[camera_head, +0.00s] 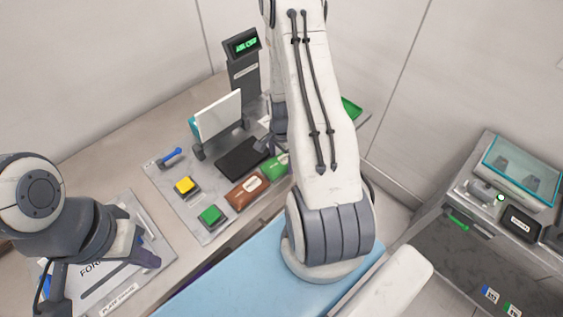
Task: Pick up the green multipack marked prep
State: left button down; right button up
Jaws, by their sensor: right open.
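A green pack (274,167) with a small pale label lies on the grey panel, just beyond a brown pack (246,191) with a pale label. The label text is too small to read. My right gripper (265,144) is open, just behind and left of the green pack. My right arm hides part of the gripper and the pack's right side, so I cannot tell whether they touch. My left gripper (100,275) is low at the left, over a white plate with printed letters; its fingers are only partly clear.
The panel holds a yellow button (185,186), a green button (210,215), a blue-handled lever (171,155) and a dark pad (243,158). A white screen (217,115) and a lit display post (243,45) stand behind. A separate machine (500,230) stands at right.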

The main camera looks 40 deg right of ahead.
jog(key=c, duration=1.3)
jog(key=shift+c, duration=0.2)
